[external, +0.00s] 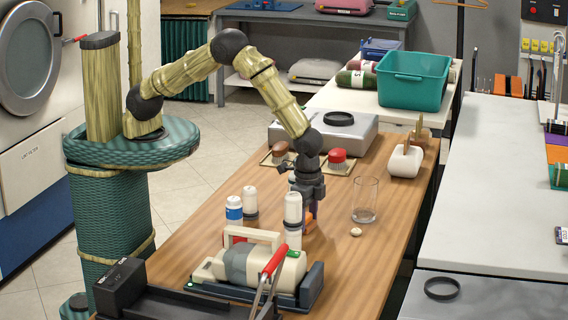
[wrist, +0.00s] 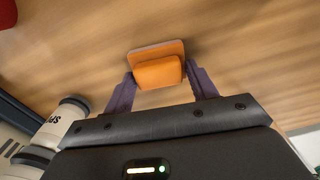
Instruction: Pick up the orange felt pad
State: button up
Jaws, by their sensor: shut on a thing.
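The orange felt pad (wrist: 158,72) shows in the wrist view between the two purple fingers of my gripper (wrist: 160,84). It looks like an orange block on a flatter orange piece, over the wooden table. My gripper is shut on it. In the external view my gripper (external: 312,208) points down at the table behind the white bottles. There the orange pad (external: 309,225) shows only in part, low beside the fingers, partly hidden by a bottle. I cannot tell whether the pad touches the table.
White bottles (external: 292,222) stand close to the left of my gripper. A clear glass (external: 365,200) and a small pale round thing (external: 356,232) are to the right. A cream appliance (external: 262,268) lies in front. The table's right front is bare.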

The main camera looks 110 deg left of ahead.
aim_at(307, 215)
notch_tip(307, 215, up, 10)
jog(key=shift+r+b, duration=0.1)
jog(key=shift+b, duration=0.4)
dwell(0.5)
